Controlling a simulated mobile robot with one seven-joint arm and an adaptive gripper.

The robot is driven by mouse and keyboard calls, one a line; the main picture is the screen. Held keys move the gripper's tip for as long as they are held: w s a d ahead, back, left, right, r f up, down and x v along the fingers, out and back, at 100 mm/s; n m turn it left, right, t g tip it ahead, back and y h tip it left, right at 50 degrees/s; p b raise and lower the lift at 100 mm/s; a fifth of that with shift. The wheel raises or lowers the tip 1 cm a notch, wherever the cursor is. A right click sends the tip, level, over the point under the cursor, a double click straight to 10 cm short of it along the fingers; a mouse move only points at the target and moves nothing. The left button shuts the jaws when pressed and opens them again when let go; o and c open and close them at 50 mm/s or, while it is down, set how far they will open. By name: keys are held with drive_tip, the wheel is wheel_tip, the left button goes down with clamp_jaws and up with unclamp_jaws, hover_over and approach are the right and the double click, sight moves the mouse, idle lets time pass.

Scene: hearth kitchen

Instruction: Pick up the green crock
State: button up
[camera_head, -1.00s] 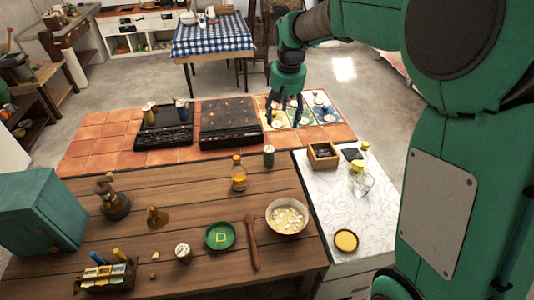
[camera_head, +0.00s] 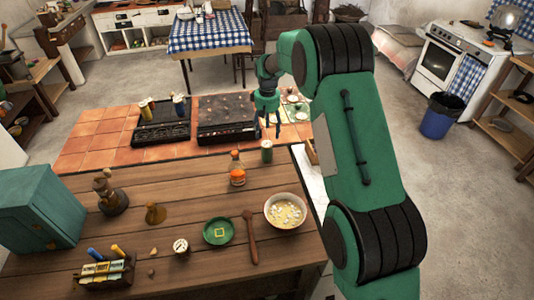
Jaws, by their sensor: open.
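The green crock (camera_head: 267,151) is a small, upright, dark green cylinder with a paler top. It stands near the far right edge of the wooden worktop (camera_head: 170,215), behind and to the right of an orange-labelled bottle (camera_head: 237,170). My gripper (camera_head: 269,130) points down with its fingers apart and empty. In the picture it is just above the crock, and I see a small gap between them. I cannot tell how far behind or above the crock the fingertips are. My arm hides much of the marble counter to the right.
The black hob (camera_head: 228,119) lies on the tiles behind. Bare wood lies left of the bottle.

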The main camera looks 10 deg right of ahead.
sight(267, 143)
drive_tip(key=shift+w+f, duration=0.15)
drive_tip(key=shift+f, duration=0.2)
drive_tip(key=shift+f, duration=0.1)
drive_tip(key=shift+f+b, duration=0.9)
drive_tip(key=shift+f, duration=3.3)
drive_tip(key=shift+f+b, duration=0.9)
drive_tip(key=shift+f, duration=1.7)
drive_tip(key=shift+c, duration=0.3)
drive_tip(key=c, duration=1.5)
